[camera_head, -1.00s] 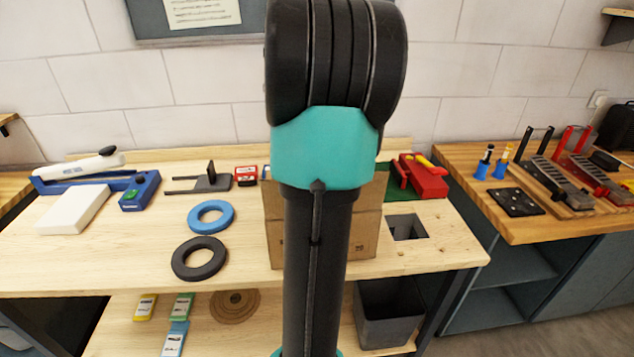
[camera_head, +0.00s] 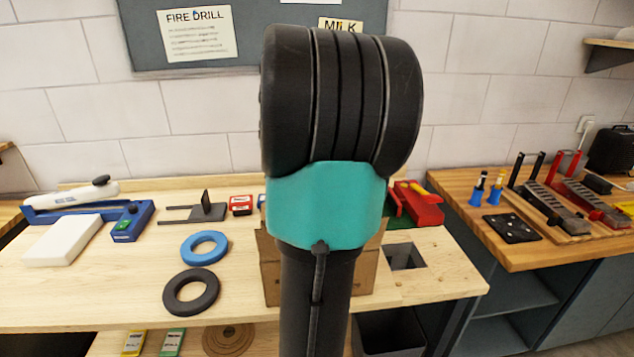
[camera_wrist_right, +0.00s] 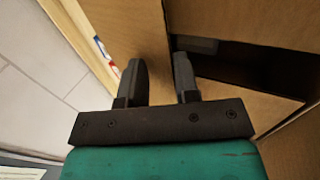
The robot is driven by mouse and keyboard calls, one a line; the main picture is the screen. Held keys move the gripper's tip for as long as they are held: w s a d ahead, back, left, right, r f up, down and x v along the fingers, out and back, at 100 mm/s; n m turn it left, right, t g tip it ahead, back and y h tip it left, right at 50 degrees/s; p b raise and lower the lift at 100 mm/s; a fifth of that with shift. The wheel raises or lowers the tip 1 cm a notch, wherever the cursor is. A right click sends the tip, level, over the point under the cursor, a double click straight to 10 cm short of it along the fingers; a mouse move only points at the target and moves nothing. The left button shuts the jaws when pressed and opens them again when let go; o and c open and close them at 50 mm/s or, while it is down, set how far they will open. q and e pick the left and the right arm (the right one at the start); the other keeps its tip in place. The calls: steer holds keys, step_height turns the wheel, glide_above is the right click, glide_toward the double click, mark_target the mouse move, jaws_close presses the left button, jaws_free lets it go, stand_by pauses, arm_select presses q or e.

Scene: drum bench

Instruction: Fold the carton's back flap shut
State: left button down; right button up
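The brown carton (camera_head: 269,272) stands on the bench in the head view, mostly hidden behind one of my arm links. Its flaps cannot be made out there. In the right wrist view, my right gripper (camera_wrist_right: 159,82) is at the carton, with its two fingers apart. A cardboard panel (camera_wrist_right: 120,28) lies behind the left finger, and another panel (camera_wrist_right: 245,22) is at the upper right. The right finger is in front of a dark gap into the carton. I cannot tell which panel is the back flap. My left gripper is in neither current view.
A blue ring (camera_head: 204,247) and a black ring (camera_head: 191,291) lie left of the carton. A square opening (camera_head: 404,256) and a red tool (camera_head: 418,205) are to its right. A blue-and-white device (camera_head: 85,205) sits at the far left.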

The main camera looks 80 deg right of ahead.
steer(key=v, duration=1.4)
steer(key=shift+r, duration=0.3)
steer(key=shift+c, duration=0.4)
